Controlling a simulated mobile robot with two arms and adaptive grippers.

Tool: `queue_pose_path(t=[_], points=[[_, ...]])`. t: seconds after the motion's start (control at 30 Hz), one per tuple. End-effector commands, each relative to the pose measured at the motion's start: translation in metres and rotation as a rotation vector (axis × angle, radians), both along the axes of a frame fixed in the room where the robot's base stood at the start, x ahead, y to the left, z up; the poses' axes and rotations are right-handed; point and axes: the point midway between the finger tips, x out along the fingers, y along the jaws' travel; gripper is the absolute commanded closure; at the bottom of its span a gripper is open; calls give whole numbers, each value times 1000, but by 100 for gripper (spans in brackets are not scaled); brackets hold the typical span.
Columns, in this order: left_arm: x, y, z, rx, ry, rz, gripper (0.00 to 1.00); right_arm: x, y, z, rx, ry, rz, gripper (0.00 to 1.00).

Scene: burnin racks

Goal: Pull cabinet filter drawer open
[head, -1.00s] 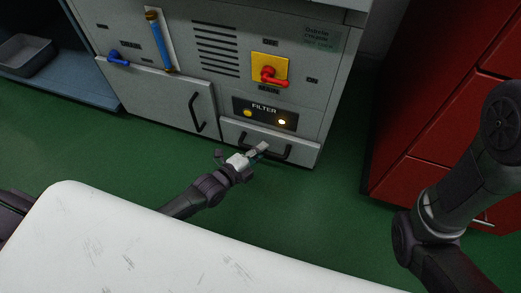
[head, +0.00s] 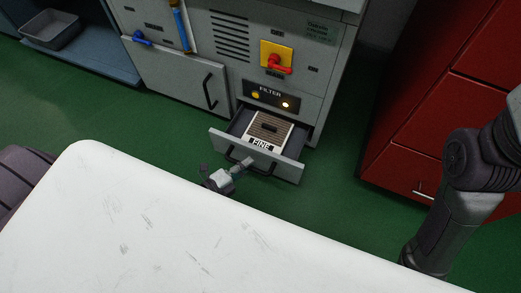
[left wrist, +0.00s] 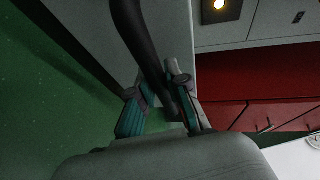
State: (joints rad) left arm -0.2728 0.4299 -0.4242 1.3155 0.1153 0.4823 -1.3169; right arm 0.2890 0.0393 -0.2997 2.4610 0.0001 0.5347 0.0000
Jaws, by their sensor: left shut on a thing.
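The cabinet's filter drawer (head: 284,168) is out from the grey cabinet, below the FILTER panel (head: 270,95). Inside it lies a pleated filter (head: 270,128) labelled FINE. My left gripper (head: 245,163) is at the drawer's front and shut on its dark handle. In the left wrist view the black handle bar (left wrist: 140,35) runs down between the fingers of the left gripper (left wrist: 165,105). The table edge hides most of my left arm. My right arm shows at the right of the head view, but its gripper is out of view.
A white tabletop (head: 150,220) fills the foreground, close to the drawer front. A red cabinet (head: 420,130) stands to the right. A closed cabinet door (head: 170,75) is left of the drawer. A red switch handle (head: 279,64) sits above. Green floor is clear at left.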

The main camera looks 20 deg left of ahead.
Motion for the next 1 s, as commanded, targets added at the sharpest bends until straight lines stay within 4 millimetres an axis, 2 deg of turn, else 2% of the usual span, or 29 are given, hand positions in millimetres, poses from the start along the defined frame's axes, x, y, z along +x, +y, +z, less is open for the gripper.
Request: queue_pose_path(t=[0.2,0.4,0.9,0.93,1.0], points=[[-36,5,3,-2,0,-1,100,8,-1,-4,3,51,3,60],[-56,5,2,-3,-2,-2,100,11,-2,-9,5,71,4,60],[-62,6,1,-1,-4,-2,100,12,-2,-11,6,80,6,60],[-62,6,1,-1,-3,-2,82,12,-2,-11,6,80,6,60],[-62,6,1,-1,-3,-2,70,12,-2,-11,6,80,6,60]])
